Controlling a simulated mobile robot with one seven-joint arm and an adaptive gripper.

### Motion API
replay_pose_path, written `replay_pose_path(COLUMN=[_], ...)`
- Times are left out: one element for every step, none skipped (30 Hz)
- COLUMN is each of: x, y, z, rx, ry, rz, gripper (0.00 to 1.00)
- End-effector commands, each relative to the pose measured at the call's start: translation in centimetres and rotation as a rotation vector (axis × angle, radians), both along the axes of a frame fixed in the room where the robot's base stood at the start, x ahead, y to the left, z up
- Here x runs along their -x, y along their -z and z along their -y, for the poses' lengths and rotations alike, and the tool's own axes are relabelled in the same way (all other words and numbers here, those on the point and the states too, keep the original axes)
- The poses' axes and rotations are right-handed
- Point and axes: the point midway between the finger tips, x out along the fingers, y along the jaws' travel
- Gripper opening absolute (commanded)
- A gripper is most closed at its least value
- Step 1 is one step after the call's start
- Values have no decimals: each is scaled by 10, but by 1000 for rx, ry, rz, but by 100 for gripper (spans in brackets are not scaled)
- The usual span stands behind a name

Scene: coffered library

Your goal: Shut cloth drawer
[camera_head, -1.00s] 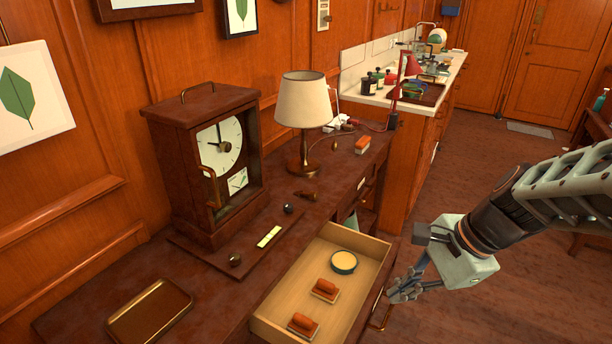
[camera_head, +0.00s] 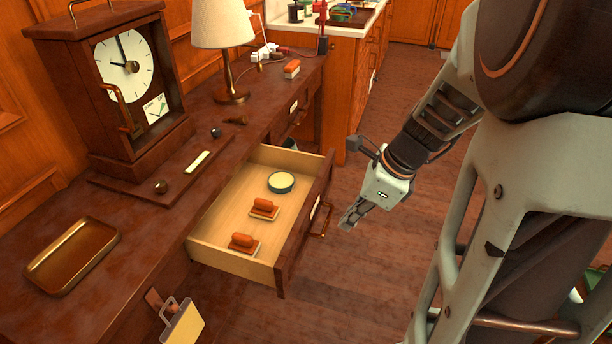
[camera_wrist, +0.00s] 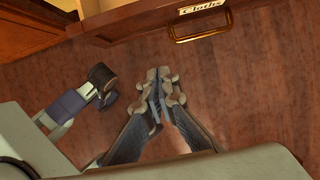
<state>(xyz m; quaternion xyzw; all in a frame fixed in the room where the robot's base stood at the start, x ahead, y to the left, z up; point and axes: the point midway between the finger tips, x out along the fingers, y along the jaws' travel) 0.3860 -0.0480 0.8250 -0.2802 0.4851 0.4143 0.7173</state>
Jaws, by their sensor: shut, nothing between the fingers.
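The cloth drawer (camera_head: 232,206) stands pulled out from the dark wooden desk. Inside it lie two orange-handled brushes or stamps (camera_head: 264,208) (camera_head: 244,243) and a round tin (camera_head: 281,182). Its front carries a brass handle (camera_head: 322,220). In the wrist view the brass handle (camera_wrist: 203,27) is at the top, under a label reading "Cloths" (camera_wrist: 201,7). My gripper (camera_head: 349,217) is shut and empty, in front of the drawer front and right of the handle, apart from it. In the wrist view my gripper's fingertips (camera_wrist: 160,76) are together over the floor, below the handle.
The desk (camera_head: 130,225) bears a clock (camera_head: 128,75), a lamp (camera_head: 222,40), a brass tray (camera_head: 72,255) and small items. A yellow tag (camera_head: 182,325) hangs at the desk front, lower left. Open floor (camera_head: 345,285) lies before the drawer. A counter (camera_head: 335,60) stands behind.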

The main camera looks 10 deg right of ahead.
Motion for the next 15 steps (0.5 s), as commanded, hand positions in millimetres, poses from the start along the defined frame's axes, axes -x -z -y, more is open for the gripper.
replay_pose_path(x=[-1, -1, -2, -2, -3, -4, -5, -6, -7, -9, -10, -12, -13, -14, -16], y=[4, 7, 11, 15, 20, 27, 34, 40, 48, 55, 61, 69, 75, 81, 89], z=[-1, -2, -3, -5, -6, -9, -10, -12, -16, -18, -19, -22, -24, -26, -29], rx=[-1, -2, -1, -1, 0, -1, 0, 0, 0, 0, 1, 0, 1, 0, 0], ry=[2, 3, 2, 2, 1, 0, 0, -1, 0, 0, -1, -1, -1, 1, 0], rz=[-2, -3, -3, -3, -3, -4, -5, -5, -5, -6, -5, -5, -5, -4, -4], gripper=[0, 0, 0, 0, 0, 0, 0, 0, 0, 0, 0, 0, 0, 0, 0])
